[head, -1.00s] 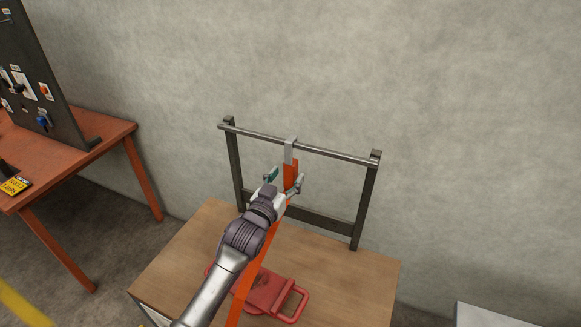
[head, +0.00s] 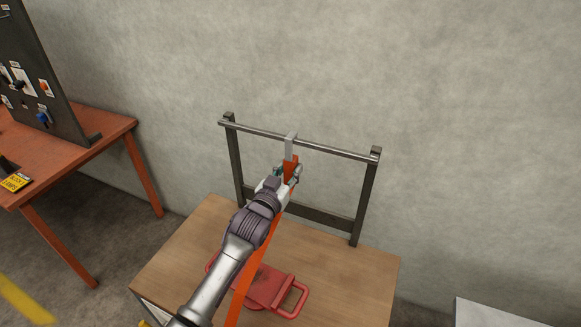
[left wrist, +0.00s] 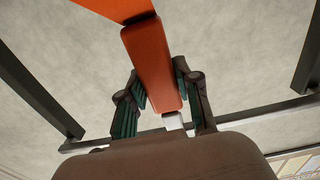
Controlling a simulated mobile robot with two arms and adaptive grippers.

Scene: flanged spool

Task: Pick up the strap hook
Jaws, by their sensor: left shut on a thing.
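The strap hook is a grey metal hook (head: 291,146) over the top bar of a dark frame, with an orange body and a long orange strap (head: 242,290) running down past the table's front. My left gripper (head: 287,174) is shut on the orange body just below the grey hook. In the left wrist view the orange body (left wrist: 152,62) lies between the two fingers (left wrist: 160,90), with a bit of the grey hook (left wrist: 172,121) beyond them. The hook still appears to be on the bar. My right gripper is not in view.
The dark frame (head: 368,195) stands at the back of a wooden table (head: 360,285). A red device with a handle (head: 270,290) lies on that table beside the strap. A reddish table (head: 95,135) with a dark panel stands at the left. A grey wall is behind.

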